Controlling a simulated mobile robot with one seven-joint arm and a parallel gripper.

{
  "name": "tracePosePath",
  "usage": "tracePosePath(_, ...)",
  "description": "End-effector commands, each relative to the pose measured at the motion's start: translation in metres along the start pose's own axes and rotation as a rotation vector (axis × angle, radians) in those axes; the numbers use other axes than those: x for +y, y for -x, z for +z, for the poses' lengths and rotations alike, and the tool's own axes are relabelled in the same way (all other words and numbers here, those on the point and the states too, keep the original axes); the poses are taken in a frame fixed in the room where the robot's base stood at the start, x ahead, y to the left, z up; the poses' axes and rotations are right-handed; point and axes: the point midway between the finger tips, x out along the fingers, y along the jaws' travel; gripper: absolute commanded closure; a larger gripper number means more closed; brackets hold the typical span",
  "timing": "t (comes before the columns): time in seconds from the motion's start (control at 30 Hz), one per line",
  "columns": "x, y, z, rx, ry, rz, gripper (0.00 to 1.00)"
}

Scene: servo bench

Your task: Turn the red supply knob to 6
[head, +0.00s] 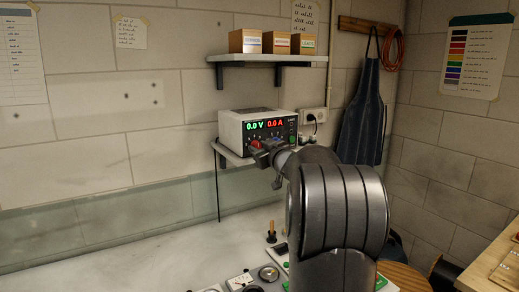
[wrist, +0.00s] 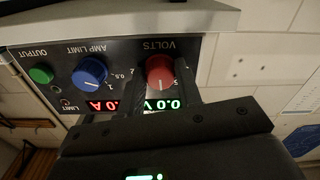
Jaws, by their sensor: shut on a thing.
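The power supply (head: 234,128) is a pale box with a dark front on a small wall shelf. Its display reads a green 0.0 V and a red 0.0 A. In the wrist view, which shows the panel upside down, the red knob (wrist: 160,70) sits under the word VOLTS. My gripper (wrist: 166,82) has one finger on each side of the red knob and is shut on it. In the head view my gripper (head: 262,154) is at the panel's lower left and hides part of the knob.
A blue AMP LIMIT knob (wrist: 89,72) and a green OUTPUT button (wrist: 41,74) are beside the red knob on the panel. A shelf with several boxes (head: 276,43) hangs above the supply. The bench (head: 140,262) lies below, with small items near my arm.

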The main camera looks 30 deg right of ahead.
Motion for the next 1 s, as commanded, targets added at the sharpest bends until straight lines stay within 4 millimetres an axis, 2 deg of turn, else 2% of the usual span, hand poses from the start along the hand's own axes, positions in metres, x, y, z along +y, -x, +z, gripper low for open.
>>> tracePosePath(0.63,-0.0008,-0.0003,0.0002,0.000,-0.049,-0.001,0.91)
tracePosePath(0.67,-0.0007,-0.0003,0.0002,0.000,-0.049,-0.001,0.67)
tracePosePath(0.9,-0.0003,-0.0002,0.0001,0.000,-0.049,-0.001,0.47)
tracePosePath(1.0,-0.0002,-0.0001,0.0000,0.000,-0.049,0.000,0.47)
